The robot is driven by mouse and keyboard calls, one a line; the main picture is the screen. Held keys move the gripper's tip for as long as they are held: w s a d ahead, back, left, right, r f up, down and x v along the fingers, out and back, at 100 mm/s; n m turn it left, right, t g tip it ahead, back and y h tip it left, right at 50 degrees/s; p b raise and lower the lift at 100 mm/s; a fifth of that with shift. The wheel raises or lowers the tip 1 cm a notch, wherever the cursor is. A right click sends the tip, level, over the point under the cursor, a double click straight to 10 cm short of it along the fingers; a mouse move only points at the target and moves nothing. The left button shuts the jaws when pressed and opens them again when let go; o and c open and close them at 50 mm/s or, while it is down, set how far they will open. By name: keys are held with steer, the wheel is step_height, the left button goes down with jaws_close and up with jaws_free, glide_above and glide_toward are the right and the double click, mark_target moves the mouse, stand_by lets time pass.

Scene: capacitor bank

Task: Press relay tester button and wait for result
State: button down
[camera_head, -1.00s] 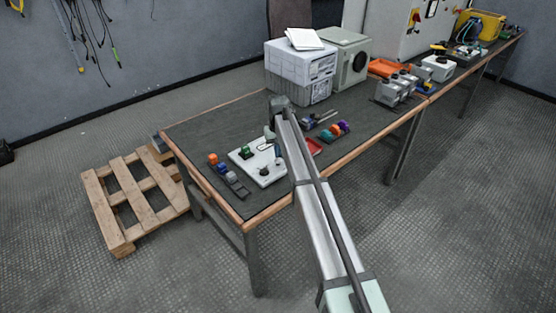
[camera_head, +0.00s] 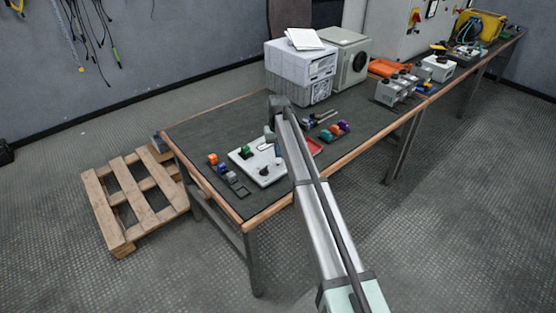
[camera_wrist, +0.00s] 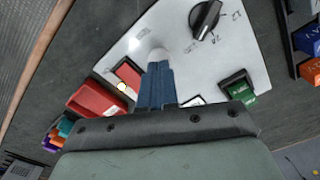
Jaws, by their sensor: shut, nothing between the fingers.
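The white tester panel (camera_head: 254,175) lies on the near end of the workbench; it fills much of the wrist view (camera_wrist: 235,65). It carries a black rotary knob (camera_wrist: 206,18), a green relay (camera_wrist: 238,87), a red rectangular piece (camera_wrist: 128,74) and a small glowing yellow-white lamp (camera_wrist: 121,87). My gripper (camera_wrist: 159,62) is shut and empty, its blue fingers pointing down over the panel. A pale round piece shows right at the fingertips; I cannot tell whether it is the button or whether they touch it. In the head view my gripper (camera_head: 270,138) is over the panel's far side.
A red tray (camera_wrist: 97,99) sits beside the panel, with several coloured relays (camera_wrist: 58,132) beyond. Orange and blue relays (camera_wrist: 310,45) stand on the panel's other side. A white-grey box (camera_head: 300,70) stands behind. A wooden pallet (camera_head: 130,195) lies on the floor left.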

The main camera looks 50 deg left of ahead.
steer(key=shift+f, duration=1.45)
stand_by(0.6)
steer(key=shift+r, duration=3.55)
